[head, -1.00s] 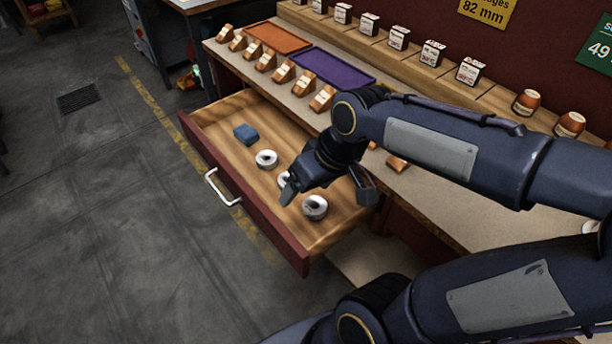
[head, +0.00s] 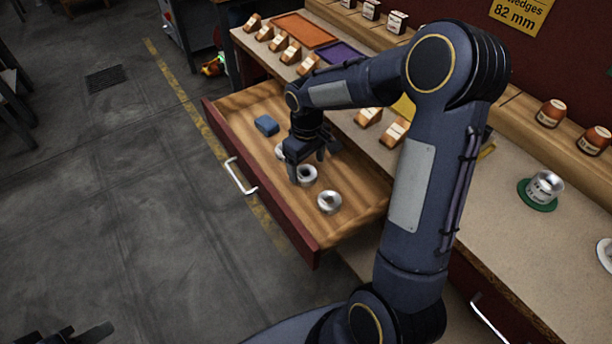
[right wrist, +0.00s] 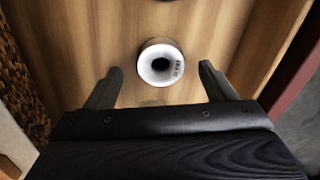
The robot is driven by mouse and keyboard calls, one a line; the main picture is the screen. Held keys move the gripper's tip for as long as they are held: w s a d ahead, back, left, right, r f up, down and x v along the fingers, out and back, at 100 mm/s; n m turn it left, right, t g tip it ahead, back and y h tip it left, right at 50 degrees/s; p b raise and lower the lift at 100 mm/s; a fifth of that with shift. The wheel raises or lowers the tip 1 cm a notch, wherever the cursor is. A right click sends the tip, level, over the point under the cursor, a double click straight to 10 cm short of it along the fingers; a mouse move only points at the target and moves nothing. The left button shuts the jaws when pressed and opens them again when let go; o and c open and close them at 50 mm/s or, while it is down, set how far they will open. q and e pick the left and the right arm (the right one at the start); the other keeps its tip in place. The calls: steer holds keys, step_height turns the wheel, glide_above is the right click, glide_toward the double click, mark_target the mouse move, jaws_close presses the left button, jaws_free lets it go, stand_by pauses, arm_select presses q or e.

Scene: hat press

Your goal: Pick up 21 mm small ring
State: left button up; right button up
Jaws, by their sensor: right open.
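Several white-grey rings lie in the open wooden drawer (head: 352,218). My right gripper is open and empty and points down into the drawer. In the right wrist view a ring (right wrist: 160,64) with a dark hole sits between and just beyond the open fingertips (right wrist: 161,72). Its marking is too small to read, so I cannot tell which is 21 mm. A dark part, likely my left gripper (head: 75,334), shows at the bottom left.
A blue block (head: 266,125) lies at the drawer's far end. The drawer front carries a white handle (head: 240,178). On the bench are an orange mat (head: 304,29), several wooden wedges and a silver piece on a green base (head: 545,187).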

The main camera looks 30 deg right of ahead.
mark_target(306, 176)
step_height(306, 176, down, 2)
steer(key=shift+f, duration=0.25)
steer(key=shift+r, duration=0.1)
steer(key=c, duration=1.1)
steer(key=shift+c, duration=0.2)
